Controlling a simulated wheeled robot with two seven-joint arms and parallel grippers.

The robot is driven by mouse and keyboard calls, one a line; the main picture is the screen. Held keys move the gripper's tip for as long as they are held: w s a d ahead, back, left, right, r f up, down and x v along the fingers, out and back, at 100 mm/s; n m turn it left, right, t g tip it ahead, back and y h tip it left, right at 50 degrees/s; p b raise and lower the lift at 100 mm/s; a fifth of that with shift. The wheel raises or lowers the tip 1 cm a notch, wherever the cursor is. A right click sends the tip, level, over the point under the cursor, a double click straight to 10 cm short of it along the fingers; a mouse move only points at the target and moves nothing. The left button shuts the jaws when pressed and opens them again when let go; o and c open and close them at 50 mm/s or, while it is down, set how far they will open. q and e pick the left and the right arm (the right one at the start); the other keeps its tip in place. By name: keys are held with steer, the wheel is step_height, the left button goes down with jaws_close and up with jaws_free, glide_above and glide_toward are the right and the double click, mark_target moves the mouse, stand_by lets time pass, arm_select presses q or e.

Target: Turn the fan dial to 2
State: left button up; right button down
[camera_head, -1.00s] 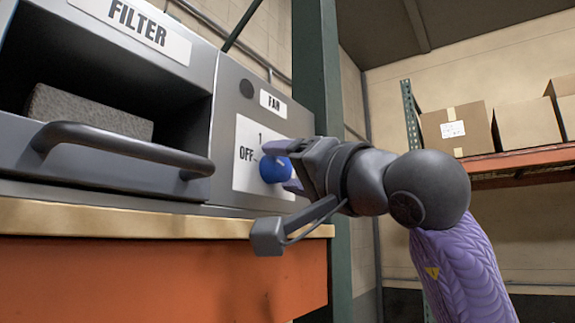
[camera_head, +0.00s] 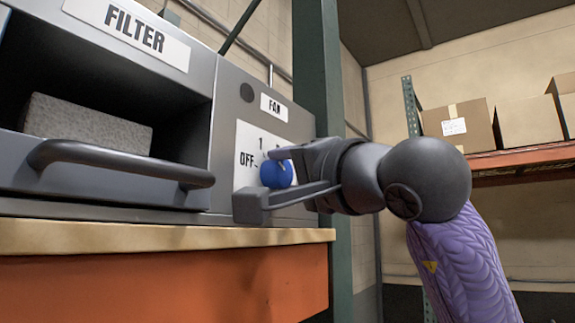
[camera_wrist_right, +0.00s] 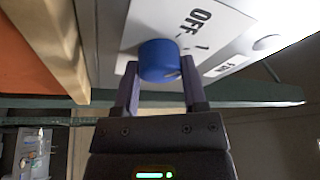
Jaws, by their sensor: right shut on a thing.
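The blue fan dial (camera_head: 276,174) sits on a white plate (camera_head: 246,140) marked OFF and 1, on the grey panel under the FAN label. Any further marking is mostly hidden behind my gripper. My right gripper (camera_head: 284,162) reaches in from the right and is shut on the dial. In the right wrist view the two fingers (camera_wrist_right: 160,82) stand on either side of the dial (camera_wrist_right: 158,58), with OFF above and to its right. The dial's exact setting is hard to read. My left gripper is not in view.
A FILTER drawer (camera_head: 60,175) with a dark handle (camera_head: 120,160) and a grey block (camera_head: 85,124) is left of the panel. A wooden ledge (camera_head: 150,237) runs below. A green post (camera_head: 322,100) stands behind my wrist. Boxes (camera_head: 458,127) sit on a shelf at right.

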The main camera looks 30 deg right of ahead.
steer(key=m+p, duration=0.1)
steer(key=m, duration=0.1)
steer(key=m+g+h, duration=0.1)
steer(key=m, duration=0.2)
steer(key=shift+r+g+p, duration=0.1)
steer(key=shift+g+p, duration=0.2)
steer(key=shift+p, duration=0.1)
steer(key=m+g+p, duration=0.1)
steer(key=m, duration=0.2)
steer(key=m+g+p, duration=0.2)
steer(key=m, duration=0.2)
steer(key=shift+m+g+y+p, duration=0.5)
steer(key=shift+m+p, duration=0.15)
steer(key=shift+m, duration=0.55)
steer(key=shift+c, duration=0.7)
jaws_free()
